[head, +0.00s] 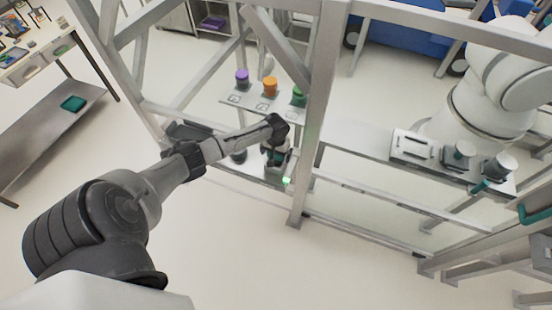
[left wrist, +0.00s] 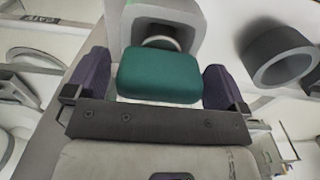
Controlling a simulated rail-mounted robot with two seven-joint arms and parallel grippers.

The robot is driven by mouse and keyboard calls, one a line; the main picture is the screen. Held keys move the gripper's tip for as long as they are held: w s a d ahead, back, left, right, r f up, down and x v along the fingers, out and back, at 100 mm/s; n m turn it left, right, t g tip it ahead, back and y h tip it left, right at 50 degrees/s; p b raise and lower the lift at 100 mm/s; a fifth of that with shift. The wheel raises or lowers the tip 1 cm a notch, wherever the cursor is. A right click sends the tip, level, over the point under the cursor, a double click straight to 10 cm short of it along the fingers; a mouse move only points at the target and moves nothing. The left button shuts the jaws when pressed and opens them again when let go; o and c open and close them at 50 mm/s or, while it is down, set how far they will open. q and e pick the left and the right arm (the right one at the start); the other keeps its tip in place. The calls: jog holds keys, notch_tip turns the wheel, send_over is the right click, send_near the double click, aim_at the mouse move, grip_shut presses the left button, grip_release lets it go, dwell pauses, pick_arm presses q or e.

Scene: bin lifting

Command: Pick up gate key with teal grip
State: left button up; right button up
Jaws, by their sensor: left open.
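The gate key's teal grip (left wrist: 160,75) is a rounded block in the left wrist view, in front of a grey square housing (left wrist: 190,18). My left gripper (left wrist: 157,85) is open, with one dark purple finger pad on each side of the grip. Small gaps seem to show between the pads and the grip. In the head view my left gripper (head: 276,148) is at the small station behind the frame. It hides most of the key there. My right gripper is not in view.
A grey frame post (head: 318,110) stands just right of my left gripper. Purple (head: 242,76), orange (head: 269,85) and green (head: 299,96) knobs sit on a panel behind it. A grey ring (left wrist: 278,55) is right of the key. A white robot arm (head: 480,115) stands at right.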

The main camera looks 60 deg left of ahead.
pick_arm(q)
jog(key=shift+f, duration=0.3)
jog(key=c, duration=0.9)
jog(key=shift+c, duration=0.2)
jog(key=shift+r, duration=0.15)
jog(key=shift+r, duration=0.6)
notch_tip(320, 180, up, 3)
jog(key=shift+f, duration=0.2)
jog(key=s+d+r, duration=0.7)
jog(key=s, duration=0.2)
jog(key=shift+d+p, duration=0.25)
jog(key=shift+p, duration=0.05)
